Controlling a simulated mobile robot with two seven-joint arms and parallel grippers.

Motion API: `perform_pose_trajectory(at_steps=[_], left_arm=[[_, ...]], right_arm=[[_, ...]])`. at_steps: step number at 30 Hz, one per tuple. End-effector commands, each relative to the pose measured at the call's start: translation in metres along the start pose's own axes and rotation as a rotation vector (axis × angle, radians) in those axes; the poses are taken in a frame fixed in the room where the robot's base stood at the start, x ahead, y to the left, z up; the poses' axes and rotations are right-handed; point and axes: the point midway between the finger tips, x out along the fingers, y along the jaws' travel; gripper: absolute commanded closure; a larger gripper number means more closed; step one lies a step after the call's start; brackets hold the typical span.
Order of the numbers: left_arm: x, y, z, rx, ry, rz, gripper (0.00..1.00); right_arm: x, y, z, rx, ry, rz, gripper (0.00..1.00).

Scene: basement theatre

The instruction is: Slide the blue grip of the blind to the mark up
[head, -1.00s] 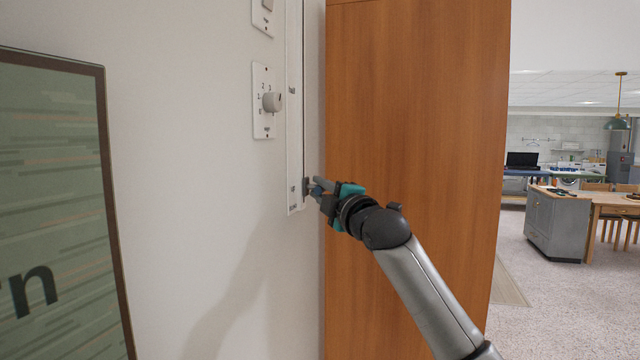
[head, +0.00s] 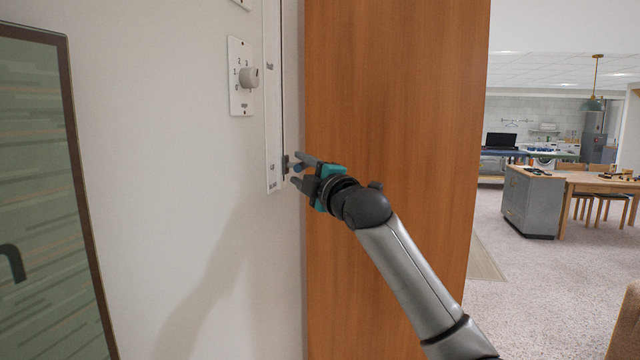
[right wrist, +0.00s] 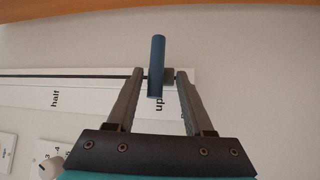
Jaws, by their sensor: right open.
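The blue grip (right wrist: 157,65) of the blind sits on a dark slider block in the slot of a white strip (right wrist: 95,92). It is level with the "up" mark (right wrist: 160,105); the "half" mark (right wrist: 56,99) is farther along the strip. In the head view the blue grip (head: 297,168) is near the strip's lower end. My right gripper (head: 296,169) is open. In the right wrist view its fingers (right wrist: 160,74) stand on either side of the grip, with a gap between each finger and the blue bar. My left gripper is not in view.
A white plate with a round knob (head: 249,77) is on the wall left of the strip. A tall wooden panel (head: 390,120) stands close to the right of the strip. A framed green picture (head: 35,190) hangs at the left. Open floor (head: 535,285) lies at the right.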

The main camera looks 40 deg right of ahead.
Motion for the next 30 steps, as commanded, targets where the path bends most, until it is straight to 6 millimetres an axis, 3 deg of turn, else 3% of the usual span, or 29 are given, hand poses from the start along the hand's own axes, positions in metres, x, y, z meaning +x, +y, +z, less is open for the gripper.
perform_pose_trajectory(at_steps=[21,30], left_arm=[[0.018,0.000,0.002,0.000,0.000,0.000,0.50],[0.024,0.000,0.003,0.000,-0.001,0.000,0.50]], right_arm=[[-0.106,-0.003,0.000,-0.004,0.000,-0.003,0.48],[-0.139,-0.002,0.000,-0.001,-0.001,-0.004,0.48]])
